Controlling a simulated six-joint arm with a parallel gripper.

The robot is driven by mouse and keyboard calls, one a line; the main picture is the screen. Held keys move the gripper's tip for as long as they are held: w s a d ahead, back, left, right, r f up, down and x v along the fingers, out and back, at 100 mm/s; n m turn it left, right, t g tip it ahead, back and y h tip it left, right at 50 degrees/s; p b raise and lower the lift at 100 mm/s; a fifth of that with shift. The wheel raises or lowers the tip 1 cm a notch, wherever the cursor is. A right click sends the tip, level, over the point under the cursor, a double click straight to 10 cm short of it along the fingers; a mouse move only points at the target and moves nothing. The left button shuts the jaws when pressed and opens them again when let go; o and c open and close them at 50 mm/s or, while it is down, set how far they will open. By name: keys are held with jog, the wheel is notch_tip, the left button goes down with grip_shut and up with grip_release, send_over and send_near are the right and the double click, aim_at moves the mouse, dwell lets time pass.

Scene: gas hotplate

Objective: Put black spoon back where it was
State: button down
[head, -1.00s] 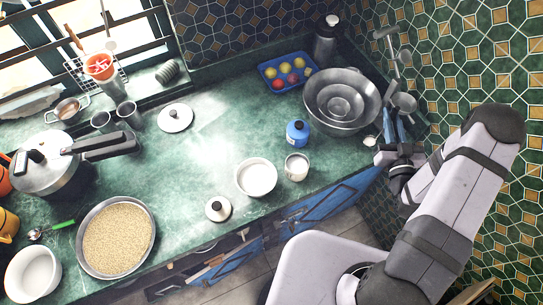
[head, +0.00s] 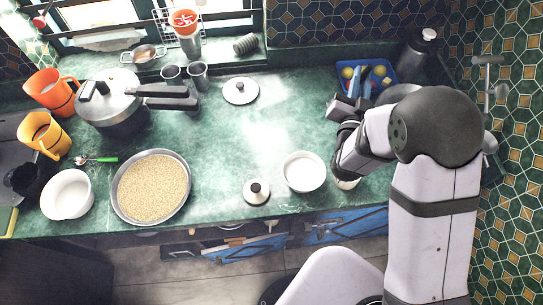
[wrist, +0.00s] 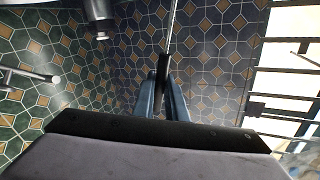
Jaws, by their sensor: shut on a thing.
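My gripper (head: 372,78) is over the back right of the counter, in front of the blue tray. In the wrist view its blue fingers (wrist: 163,97) are shut on a black handle with a thin metal shaft running up out of the frame. I take this as the black spoon (wrist: 163,68); its bowl end is not visible. The spoon is held up in front of the tiled wall. In the head view I cannot make it out clearly between the fingers.
A blue fruit tray (head: 347,86) and dark flask (head: 414,52) stand behind my gripper. A white bowl (head: 304,172) and steel pan (head: 183,205) are on the counter. The counter's middle is clear.

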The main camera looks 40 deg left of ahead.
jog(key=s+a+f+n+g+y+b, duration=0.1)
jog(key=s+a+f+y+b, duration=0.15)
jog(key=s+a, duration=0.5)
jog(key=s+a+f+g+y+b, duration=0.1)
jog(key=s+a+f+b, duration=0.3)
jog(key=s, duration=0.6)
jog(key=shift+h, duration=0.25)
jog(key=shift+w+a+f+p, duration=0.2)
jog(key=shift+f+p, duration=0.65)
jog(key=shift+f, duration=0.35)
jog(key=shift+w+a+f+p, duration=0.1)
jog(key=shift+a+f+p, duration=0.1)
jog(key=shift+f+p, duration=0.8)
jog(key=shift+s+f, duration=0.1)
jog(key=shift+f, duration=2.1)
jog(key=c, duration=1.8)
grip_release()
jog(key=shift+o, duration=0.2)
jog(key=shift+r+p, duration=0.2)
jog(key=shift+p, duration=0.1)
